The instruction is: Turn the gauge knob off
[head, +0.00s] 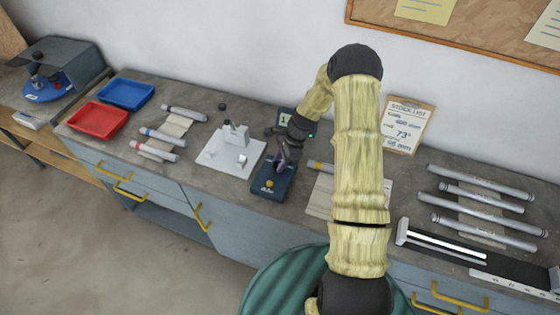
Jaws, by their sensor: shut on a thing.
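A small dark blue gauge box (272,190) sits on the workbench near the middle, with a small yellow spot on its face. My gripper (283,160) reaches down to the back part of this box, its fingers pointing downward. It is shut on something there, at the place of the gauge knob. The knob itself is hidden by the fingers, so its turn position cannot be seen.
A white jig plate (222,158) with an upright block stands close left of the gauge box. Red (97,117) and blue (126,94) trays and several tubes lie further left. A stock list clipboard (407,125) leans at the wall; more tubes (480,195) lie right.

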